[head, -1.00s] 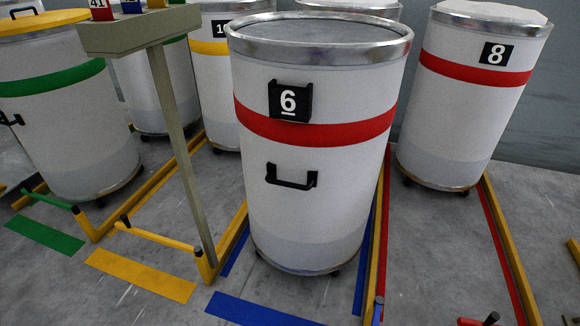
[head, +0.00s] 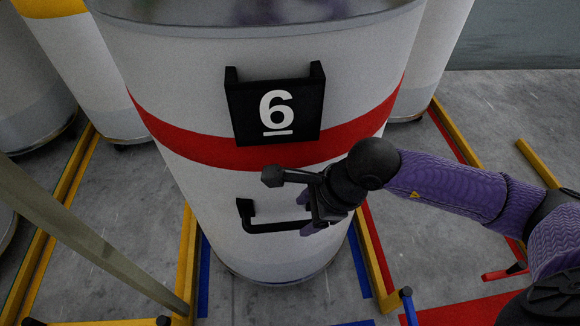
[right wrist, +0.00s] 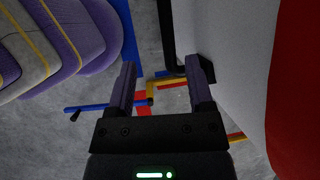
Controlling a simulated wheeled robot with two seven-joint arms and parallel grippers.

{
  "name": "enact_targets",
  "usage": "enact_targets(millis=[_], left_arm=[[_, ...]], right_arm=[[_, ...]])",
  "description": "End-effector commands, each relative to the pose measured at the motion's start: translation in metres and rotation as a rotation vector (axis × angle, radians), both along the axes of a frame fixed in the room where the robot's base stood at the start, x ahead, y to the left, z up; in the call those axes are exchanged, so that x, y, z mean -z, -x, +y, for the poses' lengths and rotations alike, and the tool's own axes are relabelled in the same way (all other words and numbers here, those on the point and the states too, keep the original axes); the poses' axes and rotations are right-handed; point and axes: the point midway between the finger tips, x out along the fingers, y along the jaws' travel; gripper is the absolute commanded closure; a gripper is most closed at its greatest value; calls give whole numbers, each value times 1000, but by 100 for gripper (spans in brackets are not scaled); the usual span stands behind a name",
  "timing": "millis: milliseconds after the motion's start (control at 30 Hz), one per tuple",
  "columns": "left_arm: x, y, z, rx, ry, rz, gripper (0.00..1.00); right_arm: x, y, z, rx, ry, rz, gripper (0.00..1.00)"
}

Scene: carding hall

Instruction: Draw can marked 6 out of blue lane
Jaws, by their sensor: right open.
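The can marked 6 (head: 170,110), white with a red band and a black number plate (head: 275,112), stands upright in the middle of the head view. Its black handle (head: 270,228) sits below the band. My right gripper (head: 308,213) is at the handle's right end. In the right wrist view its fingers (right wrist: 163,80) are open, and the handle (right wrist: 168,30) shows between them near the tips; I cannot tell if they touch it. The can's wall (right wrist: 235,60) is close on the right. Blue strips of the lane (head: 358,262) flank the can. My left gripper is out of view.
Yellow rails (head: 374,255) run along both sides of the can. A slanted grey post (head: 90,235) crosses the left. A blue bar with a black tip (head: 408,305) and a red bar (head: 505,272) are at lower right. Other cans (head: 85,70) stand behind.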

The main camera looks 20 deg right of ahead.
Motion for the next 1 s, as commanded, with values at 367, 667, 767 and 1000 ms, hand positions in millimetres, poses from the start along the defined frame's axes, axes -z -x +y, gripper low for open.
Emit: enact_targets(millis=[367, 667, 767, 1000], left_arm=[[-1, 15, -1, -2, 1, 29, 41], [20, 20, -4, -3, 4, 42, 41], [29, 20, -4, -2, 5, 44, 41], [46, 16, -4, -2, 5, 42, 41]], right_arm=[[-3, -1, -5, -25, 49, -32, 33], [36, -11, 8, -24, 44, -27, 33], [55, -16, 14, -24, 45, -27, 33], [84, -26, 25, -23, 46, -29, 33]])
